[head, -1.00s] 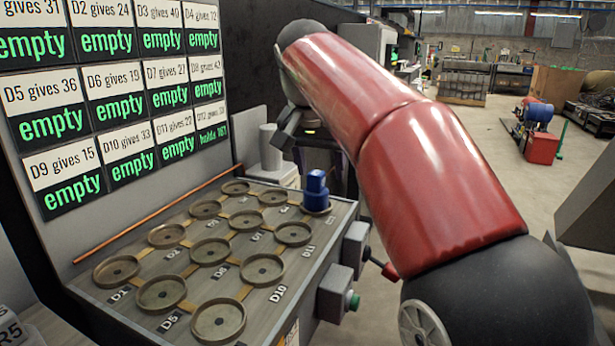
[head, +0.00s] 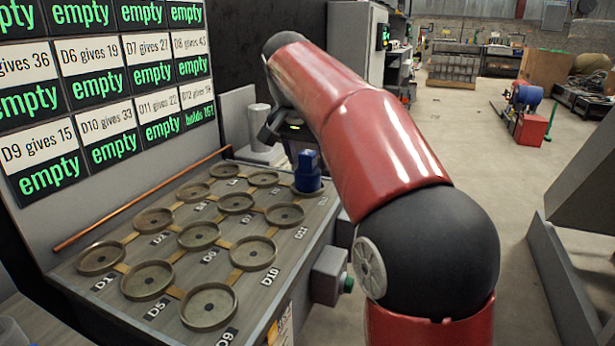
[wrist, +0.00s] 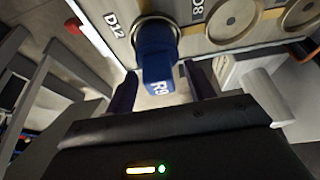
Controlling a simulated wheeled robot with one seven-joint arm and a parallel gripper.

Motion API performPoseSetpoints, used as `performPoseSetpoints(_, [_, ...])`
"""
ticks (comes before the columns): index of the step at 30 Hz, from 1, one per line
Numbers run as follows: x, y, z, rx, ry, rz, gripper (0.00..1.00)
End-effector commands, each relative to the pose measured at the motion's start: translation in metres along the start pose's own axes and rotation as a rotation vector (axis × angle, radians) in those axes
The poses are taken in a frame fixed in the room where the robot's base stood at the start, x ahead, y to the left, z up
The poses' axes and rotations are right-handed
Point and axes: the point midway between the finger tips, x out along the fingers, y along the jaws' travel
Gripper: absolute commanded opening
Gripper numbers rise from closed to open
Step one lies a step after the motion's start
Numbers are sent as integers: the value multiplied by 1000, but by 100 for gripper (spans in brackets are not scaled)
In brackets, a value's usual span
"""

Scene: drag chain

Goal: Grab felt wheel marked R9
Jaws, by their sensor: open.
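The felt wheel marked R9 shows as a blue block-like piece (head: 308,172) in the D12 dish at the far right corner of the panel. In the wrist view its blue part (wrist: 158,62) carries the white marking R9 and points toward my gripper (wrist: 163,85). My gripper is open, with one dark finger on each side of the blue part's near end. I cannot tell whether either finger touches it. In the head view my gripper (head: 283,135) is partly hidden and sits just behind and left of the blue piece.
The panel (head: 75,282) holds several empty round dishes joined by brass strips. A copper rod (head: 140,200) lies along its back edge, below the sign board (head: 60,180). A white cylinder (head: 259,125) stands behind the panel.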

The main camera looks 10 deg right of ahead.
Motion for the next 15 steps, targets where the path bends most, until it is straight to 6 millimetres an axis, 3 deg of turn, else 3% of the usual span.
performPoseSetpoints(4, [0,0,0,0,0,0,51])
performPoseSetpoints(15, [-1,0,0,0,0,0,3])
